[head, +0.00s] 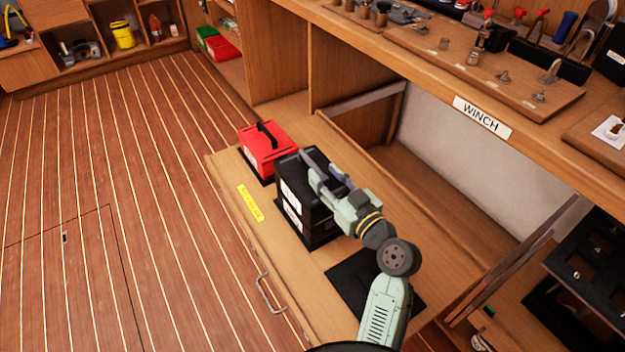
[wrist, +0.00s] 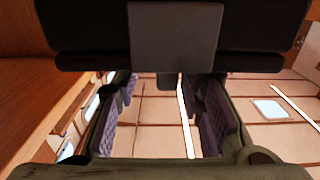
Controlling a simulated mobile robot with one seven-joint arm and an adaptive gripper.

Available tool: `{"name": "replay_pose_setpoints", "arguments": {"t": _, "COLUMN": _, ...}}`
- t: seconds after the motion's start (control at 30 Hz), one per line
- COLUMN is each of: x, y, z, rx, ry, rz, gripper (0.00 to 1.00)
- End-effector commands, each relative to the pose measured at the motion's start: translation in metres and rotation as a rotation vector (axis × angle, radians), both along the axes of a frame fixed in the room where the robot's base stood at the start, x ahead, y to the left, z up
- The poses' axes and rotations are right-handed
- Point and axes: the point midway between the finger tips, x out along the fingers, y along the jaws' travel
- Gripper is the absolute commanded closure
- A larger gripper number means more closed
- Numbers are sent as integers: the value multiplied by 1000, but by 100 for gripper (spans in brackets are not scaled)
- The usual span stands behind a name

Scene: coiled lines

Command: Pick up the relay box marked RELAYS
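A black box (head: 290,207) with white labels on its side stands on a black mat on the wooden bench in the head view. Its label text is too small to read. My gripper (head: 322,178) is at the box's top right, over its upper edge, hiding part of the top. The wrist view shows my gripper's fingers (wrist: 168,105) apart, with cabin background visible between them. A dark shape fills the top of that view; I cannot tell whether it is the box. Contact with the box cannot be told.
A red box (head: 263,146) with a black handle stands just behind the black box. An empty black mat (head: 360,277) lies in front. A yellow label (head: 250,203) marks the bench. A counter with a WINCH sign (head: 482,117) overhangs on the right. The plank floor at left is clear.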

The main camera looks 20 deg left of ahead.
Motion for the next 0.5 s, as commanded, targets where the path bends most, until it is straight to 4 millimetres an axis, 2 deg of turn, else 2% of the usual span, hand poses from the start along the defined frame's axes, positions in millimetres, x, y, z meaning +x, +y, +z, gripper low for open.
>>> {"name": "replay_pose_setpoints", "arguments": {"t": 0.3, "x": 21, "y": 38, "z": 3, "rx": 2, "ry": 0, "rz": 2, "gripper": 64}}
{"name": "replay_pose_setpoints", "arguments": {"t": 0.5, "x": 27, "y": 44, "z": 1, "rx": -1, "ry": -1, "rz": -1, "gripper": 64}}
